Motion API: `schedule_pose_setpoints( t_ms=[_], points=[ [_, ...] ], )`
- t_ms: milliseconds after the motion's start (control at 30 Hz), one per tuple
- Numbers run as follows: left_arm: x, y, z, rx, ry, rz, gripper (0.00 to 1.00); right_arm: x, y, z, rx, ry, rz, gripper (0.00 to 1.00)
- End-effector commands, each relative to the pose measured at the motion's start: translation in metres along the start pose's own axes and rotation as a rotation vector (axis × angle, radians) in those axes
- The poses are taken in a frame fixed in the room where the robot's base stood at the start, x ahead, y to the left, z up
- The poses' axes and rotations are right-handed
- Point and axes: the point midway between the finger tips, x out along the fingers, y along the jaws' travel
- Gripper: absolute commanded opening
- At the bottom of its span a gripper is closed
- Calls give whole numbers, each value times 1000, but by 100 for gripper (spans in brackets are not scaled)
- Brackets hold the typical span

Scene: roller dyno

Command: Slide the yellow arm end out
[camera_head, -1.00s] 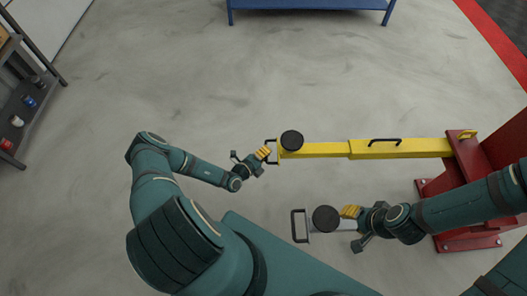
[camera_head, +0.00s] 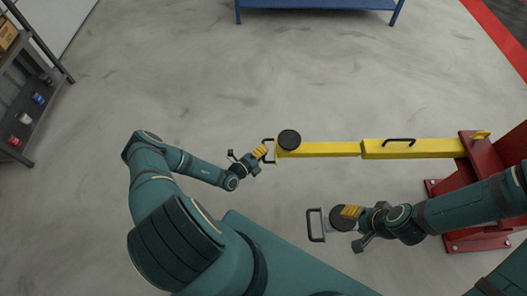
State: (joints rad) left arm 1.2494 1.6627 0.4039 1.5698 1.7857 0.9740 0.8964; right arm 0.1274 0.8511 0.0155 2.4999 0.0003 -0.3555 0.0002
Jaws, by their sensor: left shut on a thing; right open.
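The yellow arm (camera_head: 410,149) reaches left from the red post (camera_head: 480,150).
Another dark handle (camera_head: 399,141) stands on top of the yellow outer section. A blue bench (camera_head: 315,4) is at the back. A shelf (camera_head: 30,105) with small cans stands at the far left. The grey floor between is clear.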

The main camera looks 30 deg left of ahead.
Motion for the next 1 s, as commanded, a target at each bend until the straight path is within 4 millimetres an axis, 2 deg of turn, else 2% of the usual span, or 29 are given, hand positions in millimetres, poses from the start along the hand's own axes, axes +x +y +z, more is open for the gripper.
schedule_pose_setpoints(
  t_ms=[133, 167, 200, 233, 533, 667, 767, 1000],
  points=[
    [0, 0, 2, 2, -4, 1, 0, 0, 0, 0, 0, 0, 0, 47],
    [0, 0, 2, 2, -4, 1, 21, 0, 0, 0, 0, 0, 0, 47],
    [0, 0, 2, 2, -3, 1, 35, 0, 0, 0, 0, 0, 0, 47],
    [0, 0, 2, 1, -3, 1, 43, 0, 0, 0, 0, 0, 0, 47],
    [0, 0, 0, 0, 0, 1, 43, 0, 0, 0, 0, 0, 0, 47],
    [-8, 1, 1, 0, -1, 2, 43, 0, 0, 0, 0, 0, 0, 47],
    [-23, 1, 1, -1, -1, 2, 43, 0, 0, 0, 0, 0, 0, 47],
    [-72, 1, 1, 0, -3, 4, 43, 0, 0, 0, 0, 0, 0, 47]
  ],
)
